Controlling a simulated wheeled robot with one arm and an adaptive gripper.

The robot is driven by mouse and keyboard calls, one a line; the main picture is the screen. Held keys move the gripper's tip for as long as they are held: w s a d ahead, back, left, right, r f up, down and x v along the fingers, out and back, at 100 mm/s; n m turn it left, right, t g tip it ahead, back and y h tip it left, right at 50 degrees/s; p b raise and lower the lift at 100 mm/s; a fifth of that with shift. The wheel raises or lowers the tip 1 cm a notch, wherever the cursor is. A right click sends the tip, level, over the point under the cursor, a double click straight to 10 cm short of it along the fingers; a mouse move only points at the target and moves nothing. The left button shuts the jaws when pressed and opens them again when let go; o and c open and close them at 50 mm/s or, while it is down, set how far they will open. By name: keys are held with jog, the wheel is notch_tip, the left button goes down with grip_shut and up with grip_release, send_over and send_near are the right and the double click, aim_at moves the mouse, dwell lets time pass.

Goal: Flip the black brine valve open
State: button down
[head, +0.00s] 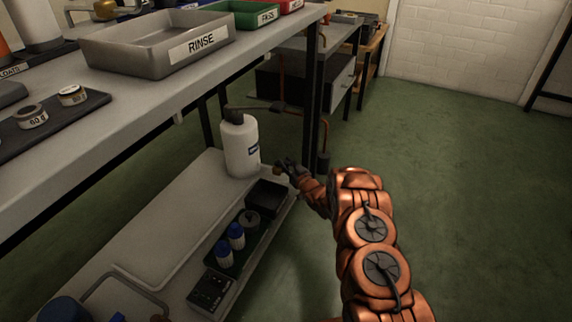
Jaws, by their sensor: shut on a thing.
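A black fitting that looks like the valve (279,107) sits on copper pipe to the right of a white bottle's top. A dark bar runs from it toward the bottle. Which way the valve is turned cannot be told.
The upper bench holds a grey RINSE tray (160,42) above the lower shelf (165,205). A black box (268,196) and blue-capped bottles (230,243) lie near my gripper. A dark table leg (313,80) stands behind. The green floor at right is clear.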

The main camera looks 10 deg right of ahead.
jog(key=shift+r, duration=0.1)
jog(key=shift+w+d+r+n+y+p, duration=0.2)
jog(key=shift+n+y+p, duration=0.25)
jog(key=shift+p, duration=0.4)
jog(key=shift+w+d+f+n+g+y+p, duration=0.15)
jog(key=shift+n+g+y+p, duration=0.25)
jog(key=shift+y, duration=0.3)
jog(key=shift+w+d+f+n+g+y+p, duration=0.1)
jog(key=shift+f+n+g+y+p, duration=0.1)
jog(key=shift+n+g+y, duration=0.4)
jog(key=shift+w+r+n+g+y+b, duration=0.15)
jog(key=shift+n+g+y+b, duration=0.25)
jog(key=shift+y+b, duration=0.3)
jog(key=shift+d, duration=0.1)
jog(key=c, duration=0.9)
grip_release()
jog(key=v, duration=1.2)
